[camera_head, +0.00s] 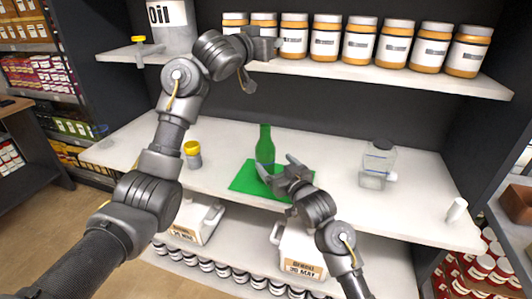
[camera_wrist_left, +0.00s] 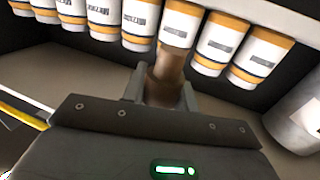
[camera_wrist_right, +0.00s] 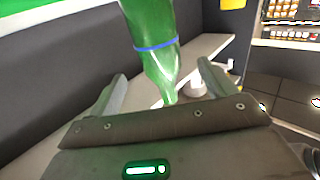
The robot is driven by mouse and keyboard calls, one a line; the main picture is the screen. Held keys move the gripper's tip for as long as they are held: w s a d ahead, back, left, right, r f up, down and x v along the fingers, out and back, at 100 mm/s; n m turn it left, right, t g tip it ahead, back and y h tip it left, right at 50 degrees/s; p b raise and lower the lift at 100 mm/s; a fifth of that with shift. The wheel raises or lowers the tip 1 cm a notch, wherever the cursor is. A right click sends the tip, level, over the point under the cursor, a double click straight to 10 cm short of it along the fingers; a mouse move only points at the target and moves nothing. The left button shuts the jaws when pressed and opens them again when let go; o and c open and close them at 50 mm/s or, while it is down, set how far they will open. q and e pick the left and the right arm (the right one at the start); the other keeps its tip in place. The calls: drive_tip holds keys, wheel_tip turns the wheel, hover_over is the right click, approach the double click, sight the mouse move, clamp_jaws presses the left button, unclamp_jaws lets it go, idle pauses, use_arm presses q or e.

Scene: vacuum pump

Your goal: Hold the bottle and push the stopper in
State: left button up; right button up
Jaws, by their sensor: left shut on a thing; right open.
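A green bottle (camera_head: 265,146) stands upright on a green mat (camera_head: 245,184) on the middle shelf. It also shows in the right wrist view (camera_wrist_right: 148,25), with a blue band around it. My right gripper (camera_head: 279,168) is open at the bottle's front right side, one finger in front of its lower part; I cannot tell whether it touches. My left gripper (camera_head: 260,67) is raised at the upper shelf's edge, above and left of the bottle. In the left wrist view it is shut on a brown, stopper-like thing (camera_wrist_left: 165,80), partly hidden by the gripper body.
Jars (camera_head: 325,38) line the upper shelf behind my left gripper. A clear container (camera_head: 377,165) stands right of the mat, a yellow-capped jar (camera_head: 193,155) left of it. A white cylinder (camera_head: 456,210) is near the right edge. The shelf between these is clear.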

sight(270, 158)
drive_tip(key=x, duration=0.6)
drive_tip(key=shift+w+a+f, duration=0.2)
drive_tip(key=shift+w, duration=0.15)
drive_tip(key=shift+w+a+r, duration=0.1)
drive_tip(key=shift+w+a, duration=0.05)
drive_tip(key=shift+w, duration=0.2)
drive_tip(key=c, duration=1.2)
drive_tip(key=shift+c, duration=0.2)
use_arm(q)
wheel_tip(270, 158, down, 12)
drive_tip(key=shift+f, duration=0.25)
drive_tip(key=shift+s, duration=0.1)
